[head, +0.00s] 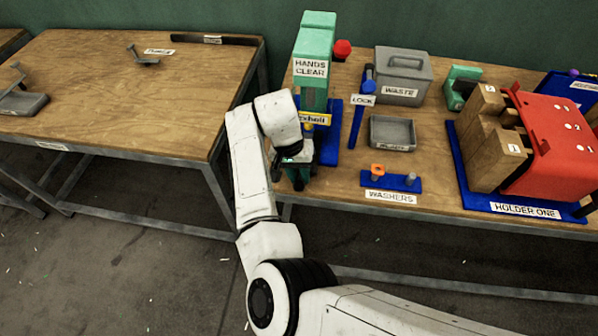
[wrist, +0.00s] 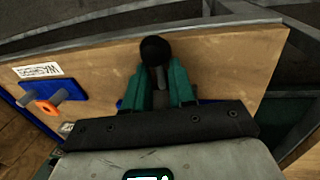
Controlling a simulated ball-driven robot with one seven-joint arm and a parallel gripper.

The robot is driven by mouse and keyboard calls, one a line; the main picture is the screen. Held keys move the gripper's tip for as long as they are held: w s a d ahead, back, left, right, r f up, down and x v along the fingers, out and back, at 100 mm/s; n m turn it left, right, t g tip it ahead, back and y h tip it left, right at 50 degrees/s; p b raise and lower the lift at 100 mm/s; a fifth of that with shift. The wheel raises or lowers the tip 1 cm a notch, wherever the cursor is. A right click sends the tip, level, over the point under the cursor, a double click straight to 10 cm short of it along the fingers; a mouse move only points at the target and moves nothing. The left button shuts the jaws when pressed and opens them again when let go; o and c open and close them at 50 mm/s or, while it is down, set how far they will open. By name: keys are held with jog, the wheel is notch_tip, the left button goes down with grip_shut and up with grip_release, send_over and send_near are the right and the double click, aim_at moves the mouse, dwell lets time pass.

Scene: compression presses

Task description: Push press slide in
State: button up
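The press is a tall teal machine (head: 313,58) with a "HANDS CLEAR" sign, standing on a blue base (head: 331,146) at the table's front left. My gripper (head: 297,176) is low at the press's front, by the table's front edge; my arm hides much of this area. In the wrist view, my gripper's two teal fingers (wrist: 160,80) stand apart. A black ball knob (wrist: 156,50) on a short grey rod shows between and just beyond the fingertips. I cannot tell whether the fingers touch it. The slide itself is mostly hidden.
Right of the press are a blue lock handle (head: 357,122), a grey tray (head: 392,133), a waste bin (head: 403,75) and a blue washer stand (head: 391,181). A red holder (head: 553,150) stands further right. Bare floor lies before the table.

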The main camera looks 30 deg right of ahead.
grip_shut()
dwell(1.1)
